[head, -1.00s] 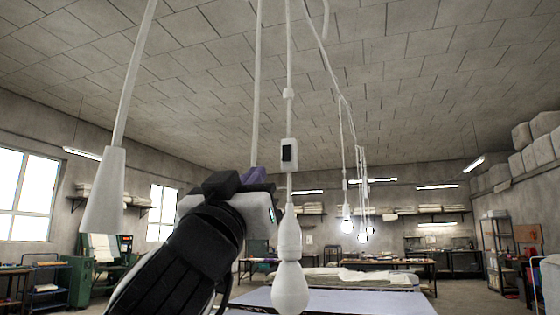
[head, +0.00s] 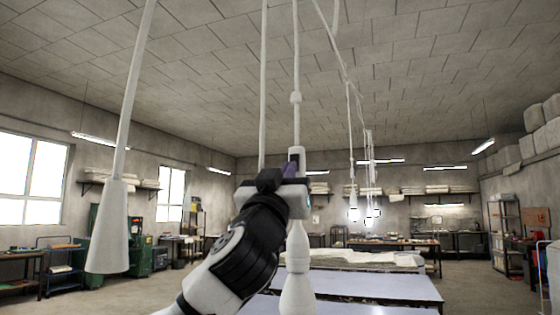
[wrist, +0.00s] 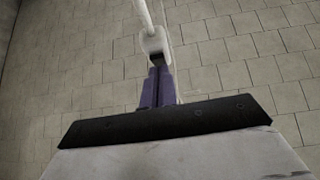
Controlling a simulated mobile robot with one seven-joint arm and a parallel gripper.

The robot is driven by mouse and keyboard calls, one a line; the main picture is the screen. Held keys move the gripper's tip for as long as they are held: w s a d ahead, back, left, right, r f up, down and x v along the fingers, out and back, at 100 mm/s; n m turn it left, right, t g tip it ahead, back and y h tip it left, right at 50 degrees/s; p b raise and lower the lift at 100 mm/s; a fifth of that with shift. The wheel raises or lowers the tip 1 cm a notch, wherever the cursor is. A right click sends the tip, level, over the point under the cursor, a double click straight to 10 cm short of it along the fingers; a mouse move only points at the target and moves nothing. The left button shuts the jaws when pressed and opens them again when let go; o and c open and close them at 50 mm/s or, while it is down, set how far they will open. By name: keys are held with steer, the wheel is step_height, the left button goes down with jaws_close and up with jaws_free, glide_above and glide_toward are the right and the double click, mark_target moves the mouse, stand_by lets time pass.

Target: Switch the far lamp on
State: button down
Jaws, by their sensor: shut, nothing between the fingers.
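A white hanging lamp (head: 296,252) with a bulb at its lower end hangs in front of me and looks unlit. Its cord carries a small white switch box (head: 296,153), also in the wrist view (wrist: 154,40), with a dark rocker on its face (wrist: 156,58). My gripper (head: 291,166) is shut and empty, its purple fingers (wrist: 157,78) pointing at the box. The fingertips are at the lower part of the rocker and overlap it; I cannot tell whether they touch.
A white cone (head: 108,228) hangs on a cord at the left, and another pale cord (head: 262,90) hangs just left of the lamp cord. Long tables (head: 345,284) stand below. The air right of the lamp is mostly open.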

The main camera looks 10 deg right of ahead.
steer(key=shift+w+d, duration=0.1)
steer(key=shift+w, duration=0.05)
steer(key=shift+f, duration=0.1)
steer(key=t+h+b, duration=0.1)
steer(key=b, duration=0.2)
steer(key=shift+w+d, duration=0.1)
steer(key=shift+d, duration=0.1)
stand_by(0.4)
